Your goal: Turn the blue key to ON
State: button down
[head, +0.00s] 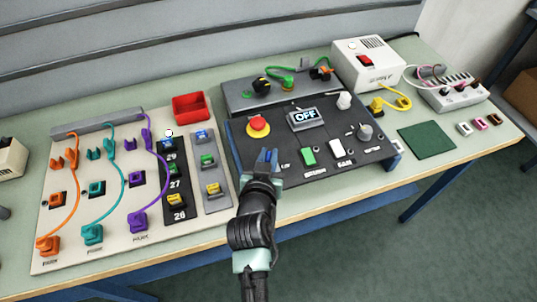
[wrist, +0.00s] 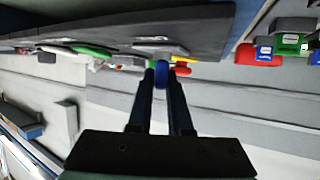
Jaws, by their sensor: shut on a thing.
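The blue key (wrist: 160,77) shows in the wrist view between the two fingertips of my gripper (wrist: 161,84), which is shut on it. In the head view my gripper (head: 267,158) is at the front left of the dark control panel (head: 288,180), and its fingers hide most of the key there. The key's exact turn angle is hard to tell.
A red mushroom button (head: 258,127) is just behind my gripper. A board with coloured cables (head: 115,215) lies to the left.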

jog(key=m+h+b, duration=0.1)
jog(key=b, duration=0.1)
jog(key=m+g+h+b, duration=0.1)
jog(key=h+b, duration=0.1)
jog(key=m+h+b, duration=0.1)
jog(key=m+b, duration=0.1)
jog(key=b, duration=0.1)
jog(key=shift+a+f+h, duration=0.1)
jog(key=shift+f+h, duration=0.2)
jog(key=shift+f, duration=0.05)
jog(key=m+g+h+b, duration=0.2)
jog(key=b, duration=0.1)
jog(key=shift+r, duration=0.2)
jog(key=shift+m+g+h+b, duration=0.3)
jog(key=shift+m+h+b, duration=0.1)
jog(key=shift+m, duration=0.1)
jog(key=c, duration=0.8)
grip_release()
jog(key=shift+c, duration=0.2)
jog(key=shift+r, duration=0.1)
jog(key=v, duration=1.3)
